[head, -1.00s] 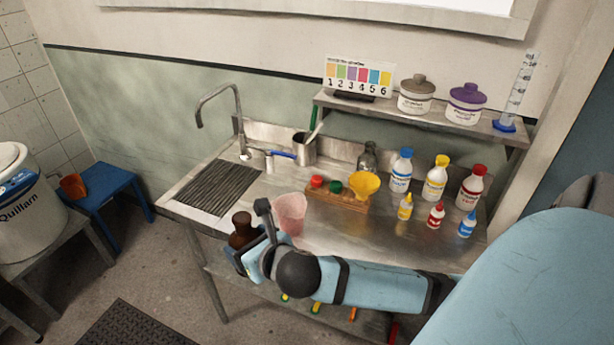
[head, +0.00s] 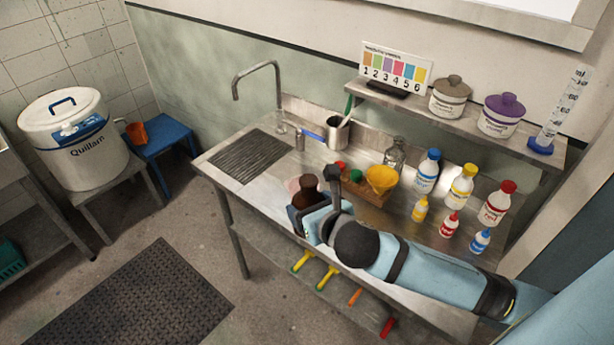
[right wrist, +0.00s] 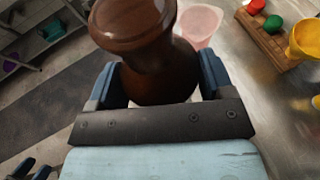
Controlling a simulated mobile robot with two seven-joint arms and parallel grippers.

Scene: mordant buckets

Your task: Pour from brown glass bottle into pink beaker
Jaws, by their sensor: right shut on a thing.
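The brown glass bottle (head: 307,192) is in my right gripper (head: 309,211), near the front edge of the steel table. In the right wrist view the bottle (right wrist: 150,55) fills the space between the two blue fingers, and my right gripper (right wrist: 160,85) is shut on it. The pink beaker (right wrist: 199,24) stands on the table just beyond the bottle in the right wrist view. In the head view only a sliver of the beaker (head: 293,185) shows, mostly hidden behind the bottle.
A wooden rack (head: 366,191) with a yellow funnel (head: 381,178) stands right of the bottle. Several capped bottles stand farther right, with a shelf (head: 440,115) behind. A tap (head: 257,80) and ribbed drainer (head: 248,157) are at left. Coloured handles stick out below the table edge.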

